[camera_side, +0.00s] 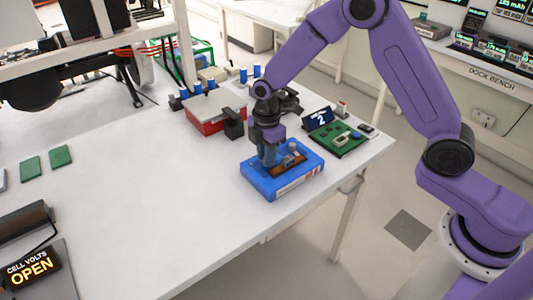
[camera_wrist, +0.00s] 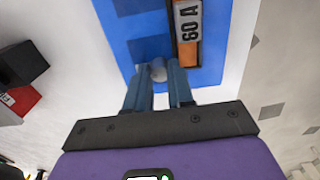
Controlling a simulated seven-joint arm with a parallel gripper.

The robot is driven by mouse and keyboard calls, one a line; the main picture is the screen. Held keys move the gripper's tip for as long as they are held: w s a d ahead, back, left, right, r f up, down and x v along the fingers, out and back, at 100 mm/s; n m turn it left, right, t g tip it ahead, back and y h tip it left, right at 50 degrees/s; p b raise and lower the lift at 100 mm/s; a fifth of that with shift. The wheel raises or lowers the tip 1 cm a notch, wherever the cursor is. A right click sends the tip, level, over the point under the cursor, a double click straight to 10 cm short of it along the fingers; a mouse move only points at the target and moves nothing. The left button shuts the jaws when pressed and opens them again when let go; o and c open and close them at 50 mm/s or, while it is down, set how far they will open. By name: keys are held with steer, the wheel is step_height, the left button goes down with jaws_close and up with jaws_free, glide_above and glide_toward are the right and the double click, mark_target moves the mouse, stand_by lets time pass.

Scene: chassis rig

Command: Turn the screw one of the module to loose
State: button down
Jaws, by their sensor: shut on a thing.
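The blue module (camera_side: 292,187) lies flat on the white table near its right edge. It also fills the upper middle of the wrist view (camera_wrist: 207,75), with an orange and grey "60 A" part (camera_wrist: 188,28) on top. My gripper (camera_side: 269,162) points down over the module's top. In the wrist view its two blue fingers (camera_wrist: 158,76) are shut on a grey round screw head (camera_wrist: 158,70).
A red box with a grey lid (camera_side: 205,125) and a black block (camera_side: 233,123) stand behind left of the module. A green board (camera_side: 342,140) with a "2" display (camera_side: 319,119) is at its right. Several blue cylinders stand farther back.

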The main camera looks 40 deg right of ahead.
stand_by(0.3)
steer(key=c, duration=1)
jaws_free()
step_height(320, 180, up, 18)
steer(key=shift+f, duration=0.25)
steer(key=s+d+f+m, duration=0.1)
steer(key=s+d+m, duration=0.1)
steer(key=s, duration=0.9)
steer(key=s+d+f+m, duration=0.1)
steer(key=s+d, duration=0.3)
steer(key=s, duration=0.6)
steer(key=s+d+f+m, duration=0.2)
steer(key=s+d, duration=0.1)
steer(key=s, duration=0.8)
steer(key=shift+s+d+m, duration=0.15)
steer(key=shift+s+m, duration=0.15)
